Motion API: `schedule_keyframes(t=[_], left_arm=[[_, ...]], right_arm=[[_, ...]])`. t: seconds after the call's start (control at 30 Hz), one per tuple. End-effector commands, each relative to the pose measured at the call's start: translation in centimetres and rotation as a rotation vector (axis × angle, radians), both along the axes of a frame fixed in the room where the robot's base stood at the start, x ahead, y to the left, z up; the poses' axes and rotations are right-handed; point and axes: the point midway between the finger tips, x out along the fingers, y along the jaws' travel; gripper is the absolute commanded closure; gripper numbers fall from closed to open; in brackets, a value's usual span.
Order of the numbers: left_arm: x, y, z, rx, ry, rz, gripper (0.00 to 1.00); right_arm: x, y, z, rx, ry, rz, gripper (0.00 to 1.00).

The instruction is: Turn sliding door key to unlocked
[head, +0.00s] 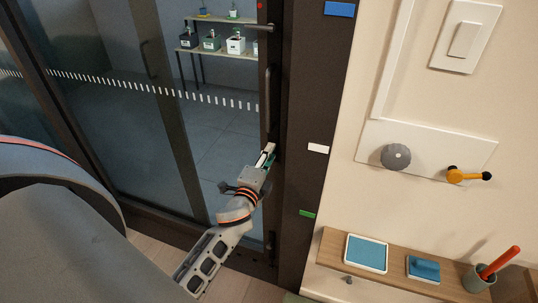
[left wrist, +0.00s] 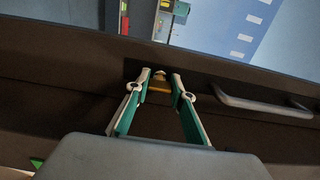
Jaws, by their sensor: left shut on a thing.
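The sliding door (head: 180,125) is glass in a dark frame. In the left wrist view, the small brass key (left wrist: 160,86) is on the dark door frame, between the two fingertips of my left gripper (left wrist: 161,78). In the head view my left gripper (head: 267,152) is at the door's right edge, below a dark vertical handle (head: 267,92); its own fingers hide the key there. The left gripper is shut on the key. I cannot tell from these views which way the key is turned. My right gripper is not in view.
A grey bar handle (left wrist: 262,104) sits close beside the key. To the right are a grey knob (head: 396,156), an orange lever (head: 466,174) and a wooden ledge (head: 335,247). Potted plants stand behind the glass.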

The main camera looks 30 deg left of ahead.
Motion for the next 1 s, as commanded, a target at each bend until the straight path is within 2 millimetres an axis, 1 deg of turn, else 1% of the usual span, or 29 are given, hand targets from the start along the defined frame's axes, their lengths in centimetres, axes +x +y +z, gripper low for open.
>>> schedule_keyframes(t=[0.43,0.47,0.5,0.53,0.87,1.0], left_arm=[[0.0,0.0,0.0,0.012,0.004,0.0,0.98],[0.0,0.0,0.0,0.012,0.004,0.0,0.74],[0.0,0.0,0.0,0.012,0.004,0.0,0.64],[0.0,0.0,0.0,0.011,0.004,0.0,0.6],[-0.1,0.0,0.0,0.011,0.003,0.0,0.6],[-1.0,-0.2,-0.1,0.009,0.004,0.0,0.6]], right_arm=[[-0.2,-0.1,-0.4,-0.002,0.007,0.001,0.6],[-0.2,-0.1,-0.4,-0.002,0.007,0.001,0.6],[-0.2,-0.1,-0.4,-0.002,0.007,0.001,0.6],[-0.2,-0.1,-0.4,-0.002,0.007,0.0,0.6],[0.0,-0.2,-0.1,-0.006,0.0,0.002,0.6],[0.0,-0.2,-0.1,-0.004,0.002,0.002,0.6]])
